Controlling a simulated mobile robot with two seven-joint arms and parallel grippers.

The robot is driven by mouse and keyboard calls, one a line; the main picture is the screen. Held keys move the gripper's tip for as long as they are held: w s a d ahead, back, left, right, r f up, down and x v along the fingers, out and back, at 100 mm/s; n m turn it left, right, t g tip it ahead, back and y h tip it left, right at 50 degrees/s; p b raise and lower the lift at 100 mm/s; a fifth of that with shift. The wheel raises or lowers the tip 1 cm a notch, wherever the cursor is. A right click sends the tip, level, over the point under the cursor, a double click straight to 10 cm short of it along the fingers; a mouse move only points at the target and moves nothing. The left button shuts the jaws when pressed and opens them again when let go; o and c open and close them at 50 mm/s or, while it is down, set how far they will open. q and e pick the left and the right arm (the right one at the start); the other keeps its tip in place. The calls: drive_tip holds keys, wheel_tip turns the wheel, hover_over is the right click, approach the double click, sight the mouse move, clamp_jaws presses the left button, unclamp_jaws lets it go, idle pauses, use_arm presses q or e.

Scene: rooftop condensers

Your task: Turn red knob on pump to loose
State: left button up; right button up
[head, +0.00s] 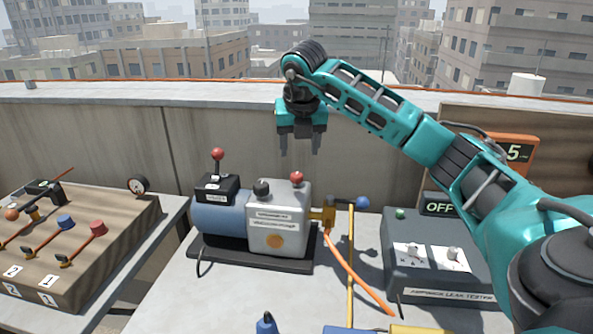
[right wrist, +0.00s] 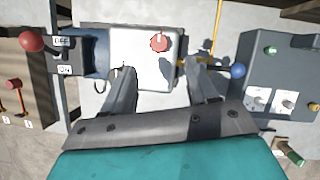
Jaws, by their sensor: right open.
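The pump (head: 280,232) is a pale grey box with a blue motor, standing on a dark base on the table. Its red knob (head: 296,177) is on top at the right; it also shows in the right wrist view (right wrist: 159,42). A black cap (head: 261,188) sits beside it. My right gripper (head: 300,145) is open and empty, pointing down above the pump and apart from the knob. In the right wrist view its fingers (right wrist: 162,75) are spread, with the knob beyond them, between their lines. My left gripper is not in view.
A red-balled switch lever (head: 217,155) rises from the motor. A brass valve with a blue ball (head: 362,203) is right of the pump. A grey leak tester (head: 440,265) stands further right. A wooden board with coloured handles (head: 80,245) is left. A wall runs behind.

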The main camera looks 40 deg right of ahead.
sight(297, 175)
drive_tip(key=x, duration=0.9)
drive_tip(key=shift+a, duration=0.1)
drive_tip(key=shift+c, duration=0.4)
drive_tip(key=c, duration=1)
